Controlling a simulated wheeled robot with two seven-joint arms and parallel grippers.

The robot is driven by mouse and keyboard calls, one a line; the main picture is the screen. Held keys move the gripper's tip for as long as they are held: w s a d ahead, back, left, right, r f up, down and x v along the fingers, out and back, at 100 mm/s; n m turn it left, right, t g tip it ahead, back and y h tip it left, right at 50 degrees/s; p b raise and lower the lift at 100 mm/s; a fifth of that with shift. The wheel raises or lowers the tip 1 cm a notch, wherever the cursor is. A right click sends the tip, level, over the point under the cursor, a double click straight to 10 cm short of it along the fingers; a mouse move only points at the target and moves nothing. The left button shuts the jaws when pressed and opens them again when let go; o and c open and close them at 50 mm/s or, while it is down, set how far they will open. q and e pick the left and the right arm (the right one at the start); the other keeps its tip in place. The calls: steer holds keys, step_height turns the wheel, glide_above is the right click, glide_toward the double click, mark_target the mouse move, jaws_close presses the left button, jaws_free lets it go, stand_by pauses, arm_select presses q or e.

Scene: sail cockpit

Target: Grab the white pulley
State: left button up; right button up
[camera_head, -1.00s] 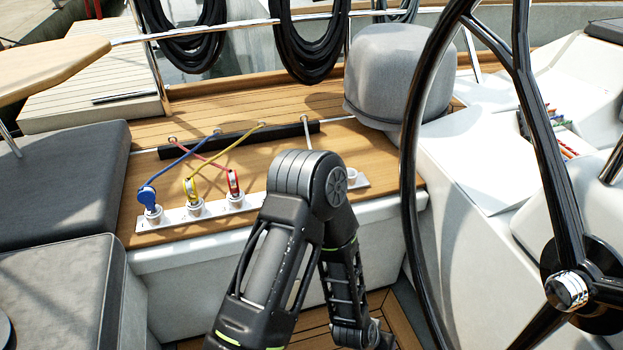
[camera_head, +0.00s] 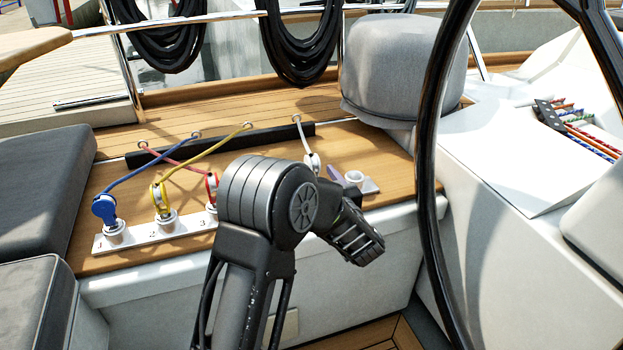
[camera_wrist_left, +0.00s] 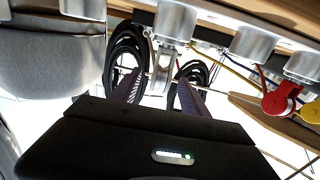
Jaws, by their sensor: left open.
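The white pulley (camera_head: 313,162) hangs on a white line above the right part of the numbered white strip (camera_head: 140,238), partly hidden behind my left arm. In the left wrist view, which looks upside down, the white pulley (camera_wrist_left: 162,68) shows beyond and between the two dark fingers of my left gripper (camera_wrist_left: 160,80). The fingers are apart with nothing clearly held between them. In the head view most of this gripper is hidden; a purplish finger (camera_head: 336,174) shows just right of the pulley. My right gripper is not in view.
Blue (camera_head: 104,208), yellow (camera_head: 159,196) and red (camera_head: 211,186) pulleys stand along the strip to the left. An empty white socket (camera_head: 355,178) is at its right end. A grey covered winch (camera_head: 404,65) and a black steering wheel (camera_head: 432,150) stand to the right.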

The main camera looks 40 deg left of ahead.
arm_select(q)
steer(key=shift+x, duration=1.3)
steer(key=shift+a, duration=0.1)
steer(key=b+x, duration=0.1)
steer(key=x, duration=0.3)
steer(key=shift+a+f, duration=0.1)
steer(key=shift+w+a+b, duration=0.2)
steer(key=shift+a+b, duration=0.1)
steer(key=shift+a, duration=0.05)
steer(key=shift+c, duration=0.4)
jaws_close()
